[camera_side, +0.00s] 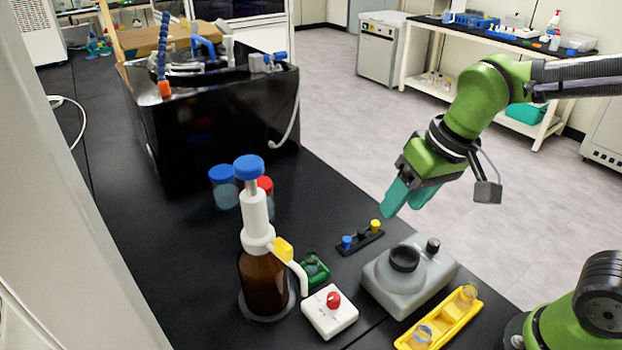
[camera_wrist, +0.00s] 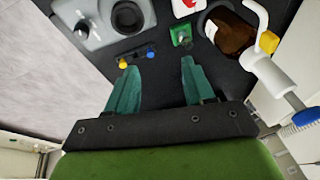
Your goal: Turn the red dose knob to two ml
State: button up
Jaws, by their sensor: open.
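The red dose knob (camera_side: 333,299) sits on top of a white square box (camera_side: 328,318) on the black bench, in front of the brown dispenser bottle. In the wrist view the white box (camera_wrist: 190,6) shows at the top edge, with part of the red knob on it. The brown bottle (camera_side: 264,282) has a white pump, a blue cap and a yellow piece at its spout. My gripper (camera_side: 401,200) is open and empty, above and behind the grey device, well apart from the knob. Its two teal fingers (camera_wrist: 158,85) show spread in the wrist view. The knob's scale cannot be read.
A grey device (camera_side: 408,275) stands right of the white box, with a yellow tray (camera_side: 440,318) before it. A green holder (camera_side: 314,271) sits beside the bottle. A small black rack (camera_side: 360,242) and blue- and red-capped jars stand behind. A large black machine (camera_side: 220,115) fills the back.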

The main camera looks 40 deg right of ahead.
aim_at(333, 296)
jog(key=shift+w+a+f+g+h, duration=0.85)
jog(key=shift+w+a+g, duration=0.75)
jog(key=shift+a, duration=3.85)
jog(key=shift+m, duration=0.4)
notch_tip(333, 296, down, 16)
jog(key=shift+s+f, duration=0.1)
grip_shut()
